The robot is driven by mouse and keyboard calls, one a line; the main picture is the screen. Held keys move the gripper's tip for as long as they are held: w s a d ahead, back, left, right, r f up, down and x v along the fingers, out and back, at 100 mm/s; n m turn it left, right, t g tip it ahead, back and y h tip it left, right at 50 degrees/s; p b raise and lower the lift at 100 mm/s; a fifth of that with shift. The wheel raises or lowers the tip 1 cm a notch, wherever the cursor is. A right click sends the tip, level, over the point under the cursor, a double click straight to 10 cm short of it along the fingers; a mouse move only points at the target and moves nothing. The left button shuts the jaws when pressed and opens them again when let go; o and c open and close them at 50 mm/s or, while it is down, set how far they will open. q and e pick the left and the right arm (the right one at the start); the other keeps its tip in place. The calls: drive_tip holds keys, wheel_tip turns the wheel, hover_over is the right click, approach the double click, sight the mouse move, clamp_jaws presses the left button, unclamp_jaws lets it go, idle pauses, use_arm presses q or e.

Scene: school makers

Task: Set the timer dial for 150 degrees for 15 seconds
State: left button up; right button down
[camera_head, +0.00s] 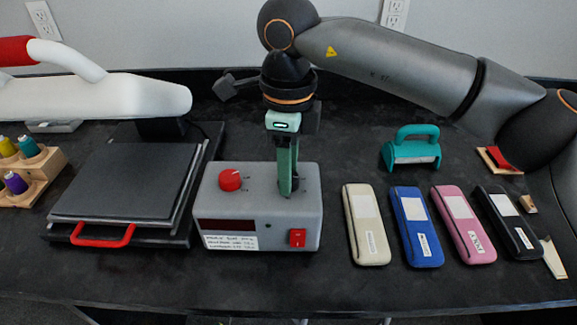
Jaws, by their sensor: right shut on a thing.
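The grey control box (260,233) stands on the table near the middle. Its red dial (230,180) is at the left of the top face and is uncovered. My right gripper (286,190) comes down from above onto the right part of the top face. It is shut on a knob there, taken to be the timer dial, which the fingers mostly hide. The knob's angle cannot be read. A red switch (297,238), a dark red display strip (226,226) and a white label with small unreadable writing are on the front. My left gripper is not in view.
A heat press (125,180) with a red front handle and a white lever stands left of the box. Thread spools in a wooden rack (45,165) are at far left. Several coloured cases (366,225) and a teal tool (411,150) lie right. The front table strip is clear.

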drive_tip(key=shift+m, duration=1.6)
drive_tip(key=shift+c, duration=2.1)
unclamp_jaws()
drive_tip(key=shift+r, duration=0.1)
wheel_tip(320, 180, up, 12)
drive_tip(key=p, duration=0.2)
drive_tip(key=shift+r, duration=0.2)
